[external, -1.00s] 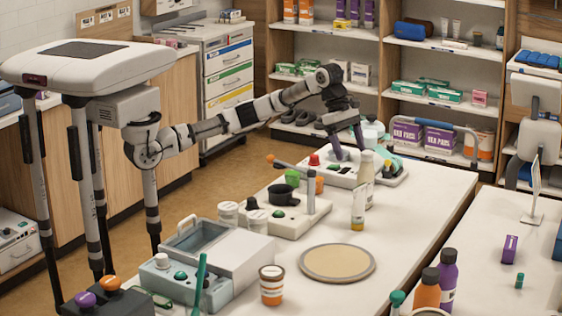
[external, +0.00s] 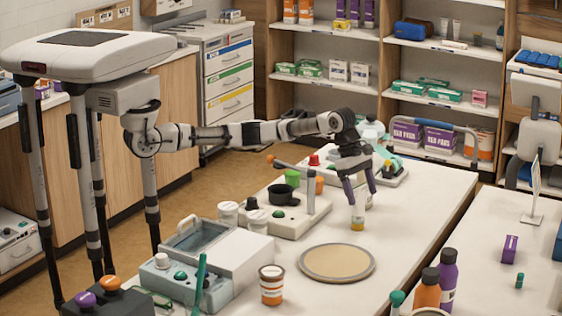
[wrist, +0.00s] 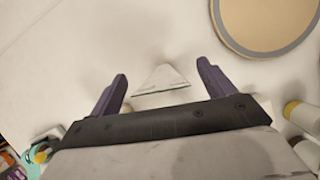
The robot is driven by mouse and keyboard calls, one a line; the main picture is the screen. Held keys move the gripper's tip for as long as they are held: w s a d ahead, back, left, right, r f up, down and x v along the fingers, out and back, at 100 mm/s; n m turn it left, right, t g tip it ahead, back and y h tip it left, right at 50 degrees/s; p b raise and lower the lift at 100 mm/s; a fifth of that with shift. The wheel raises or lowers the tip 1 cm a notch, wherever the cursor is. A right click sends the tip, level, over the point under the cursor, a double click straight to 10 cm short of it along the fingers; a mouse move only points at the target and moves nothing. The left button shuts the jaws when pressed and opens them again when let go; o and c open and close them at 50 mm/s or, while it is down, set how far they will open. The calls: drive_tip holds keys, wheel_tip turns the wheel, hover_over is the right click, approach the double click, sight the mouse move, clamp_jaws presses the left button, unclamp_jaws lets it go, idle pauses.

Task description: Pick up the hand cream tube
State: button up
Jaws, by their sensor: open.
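The hand cream tube (external: 358,213) stands on its yellow cap on the white table, its pale labelled body upright. My gripper (external: 364,194) is above the table at the tube, fingers pointing down and spread; the left finger overlaps the tube's upper part in the external view. In the wrist view my gripper (wrist: 162,70) is open, with the white wedge-shaped end of the tube (wrist: 162,78) between the fingers and no clear contact. The tube's lower part is hidden in the wrist view.
A round tan mat (external: 337,262) lies in front of the tube, with bare table around it. A control unit with a black bowl (external: 283,194) stands to the left. An orange-and-white jar (external: 271,285) is nearer. A pale bottle behind the tube is mostly hidden by my gripper.

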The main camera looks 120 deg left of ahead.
drive_tip(key=shift+w+f, duration=0.15)
drive_tip(key=shift+f, duration=0.2)
drive_tip(key=shift+c, duration=0.4)
drive_tip(key=c, duration=1.2)
drive_tip(key=shift+c, duration=0.4)
drive_tip(key=shift+r, duration=0.2)
